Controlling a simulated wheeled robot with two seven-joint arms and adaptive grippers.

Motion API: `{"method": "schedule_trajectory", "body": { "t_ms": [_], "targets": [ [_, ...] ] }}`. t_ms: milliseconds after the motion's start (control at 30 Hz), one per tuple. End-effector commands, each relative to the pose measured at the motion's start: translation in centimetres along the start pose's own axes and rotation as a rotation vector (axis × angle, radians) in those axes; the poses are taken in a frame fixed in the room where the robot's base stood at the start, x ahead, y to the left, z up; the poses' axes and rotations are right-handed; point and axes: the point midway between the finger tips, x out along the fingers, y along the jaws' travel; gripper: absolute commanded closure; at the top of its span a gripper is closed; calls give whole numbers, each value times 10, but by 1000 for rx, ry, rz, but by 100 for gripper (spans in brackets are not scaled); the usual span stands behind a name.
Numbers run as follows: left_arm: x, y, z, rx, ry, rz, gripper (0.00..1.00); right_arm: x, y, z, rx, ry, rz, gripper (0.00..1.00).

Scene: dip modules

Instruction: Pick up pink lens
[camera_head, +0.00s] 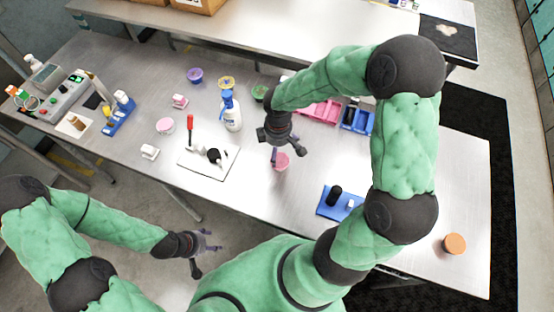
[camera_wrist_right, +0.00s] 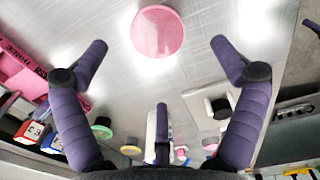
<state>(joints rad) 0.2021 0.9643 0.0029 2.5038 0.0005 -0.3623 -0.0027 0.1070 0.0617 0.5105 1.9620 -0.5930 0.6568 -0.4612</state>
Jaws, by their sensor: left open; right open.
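A round pink lens (camera_head: 281,161) lies on the steel table just below my right gripper (camera_head: 286,150). In the right wrist view the pink lens (camera_wrist_right: 157,31) is at the top middle, ahead of the right gripper's spread fingers (camera_wrist_right: 160,60) and apart from them. The right gripper is open and empty. A second pink round piece (camera_head: 165,126) lies further left on the table. My left gripper (camera_head: 203,251) is open and empty, in front of the table's near edge.
A white board (camera_head: 209,163) with dark tools lies left of the lens, near a white-and-blue bottle (camera_head: 230,112). Pink (camera_head: 318,112) and blue (camera_head: 357,119) bins stand behind. A blue tray (camera_head: 341,203) and an orange disc (camera_head: 454,243) are to the right.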

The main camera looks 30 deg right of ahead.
Motion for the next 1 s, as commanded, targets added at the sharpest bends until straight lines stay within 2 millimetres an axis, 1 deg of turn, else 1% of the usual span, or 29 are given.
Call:
{"method": "schedule_trajectory", "body": {
  "t_ms": [33, 167, 267, 500, 567, 633, 833, 867, 900, 967, 1000],
  "targets": [
    [1, 0, 0, 0, 1, 0, 38, 4, 0, 0, -1, 0, 0, 5],
    [1, 0, -1, 0, 1, 0, 38, 8, 0, 0, 0, 0, 0, 5],
    [2, -1, -1, 0, 2, 0, 38, 15, 0, 1, 1, 0, -1, 5],
    [8, -3, -1, 0, 2, 0, 38, 49, 0, 2, 1, -2, -3, 5],
    [9, -3, -1, -1, 2, 0, 38, 55, 0, 2, -1, -1, -2, 5],
    [9, -3, -1, 0, 2, 0, 38, 58, 1, 2, 1, 0, 0, 5],
    [8, -3, -1, 0, 2, 0, 38, 58, 1, 2, 1, 1, 0, 5],
    [8, -3, -1, 0, 2, 0, 38, 58, 1, 2, 1, 1, 0, 13],
    [8, -3, -1, 0, 2, 0, 38, 58, 1, 2, 1, 1, 0, 24],
    [8, -3, -1, 0, 2, 0, 38, 58, 1, 2, 1, 1, 0, 41],
    [8, -3, -1, 0, 2, 0, 38, 58, 1, 2, 1, 1, 0, 52]
  ]
}}
